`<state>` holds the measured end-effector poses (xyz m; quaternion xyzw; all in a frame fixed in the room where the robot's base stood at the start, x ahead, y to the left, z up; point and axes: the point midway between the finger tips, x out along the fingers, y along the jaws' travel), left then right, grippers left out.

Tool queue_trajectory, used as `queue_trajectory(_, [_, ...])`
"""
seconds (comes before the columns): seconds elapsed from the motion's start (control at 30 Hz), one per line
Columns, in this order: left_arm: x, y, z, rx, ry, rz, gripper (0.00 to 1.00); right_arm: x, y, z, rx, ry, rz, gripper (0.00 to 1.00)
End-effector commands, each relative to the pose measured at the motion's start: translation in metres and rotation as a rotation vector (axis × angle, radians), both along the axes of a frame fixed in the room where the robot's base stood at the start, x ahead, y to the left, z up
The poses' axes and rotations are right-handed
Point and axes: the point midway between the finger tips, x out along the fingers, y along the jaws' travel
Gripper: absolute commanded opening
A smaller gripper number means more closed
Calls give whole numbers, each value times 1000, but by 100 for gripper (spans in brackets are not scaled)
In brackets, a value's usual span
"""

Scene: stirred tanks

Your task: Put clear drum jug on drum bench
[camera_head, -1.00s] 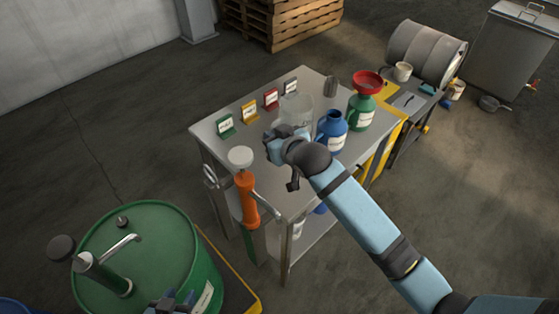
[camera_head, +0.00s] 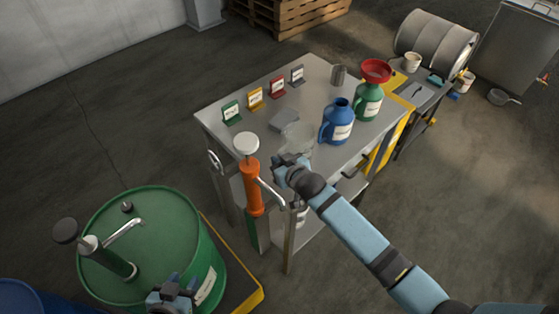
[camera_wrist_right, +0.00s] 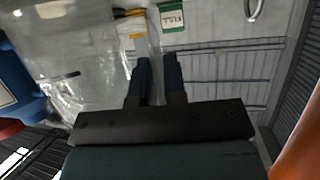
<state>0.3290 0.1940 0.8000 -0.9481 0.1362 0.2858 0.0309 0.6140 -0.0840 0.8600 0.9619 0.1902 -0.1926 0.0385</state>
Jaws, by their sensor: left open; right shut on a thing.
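The clear jug (camera_head: 299,138) is see-through and shows over the front part of the steel-topped table (camera_head: 322,88). It also shows at the left of the right wrist view (camera_wrist_right: 85,60). My right gripper (camera_head: 284,164) is shut on the jug at its near side; the fingers (camera_wrist_right: 157,68) are close together. I cannot tell whether the jug's base touches the tabletop. My left gripper (camera_head: 174,288) is open and empty by the green drum. A small grey bench (camera_head: 408,98) stands beside the lying grey drum; no label shows which one is the drum bench.
A blue jug (camera_head: 336,122) and a green jug with a red funnel (camera_head: 374,78) stand right of the clear jug. A grey pad (camera_head: 284,122) and several coloured label stands are on the table. An orange pump (camera_head: 252,185) stands at its front-left. The green drum (camera_head: 150,235) is front left.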

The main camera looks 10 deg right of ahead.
Motion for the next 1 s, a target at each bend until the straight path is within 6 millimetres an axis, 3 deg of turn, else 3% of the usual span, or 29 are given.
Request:
queue_trajectory(0.27, [0, 0, -2, 0, 0, 0, 43, 0, 0, -3, 0, -1, 0, 0])
queue_trajectory(0.3, [0, 0, -1, 0, 0, 0, 43, 0, 0, -2, 0, -1, 0, 21])
queue_trajectory(0.4, [0, 0, -1, 0, 0, 0, 43, 0, 0, -2, 0, -1, 0, 37])
queue_trajectory(0.73, [0, 0, 1, 0, 0, 0, 43, -1, -1, 3, 0, 0, 0, 37])
queue_trajectory(1.0, [0, 0, 2, 0, -1, -1, 43, -44, -19, 20, 1, 0, 0, 37])
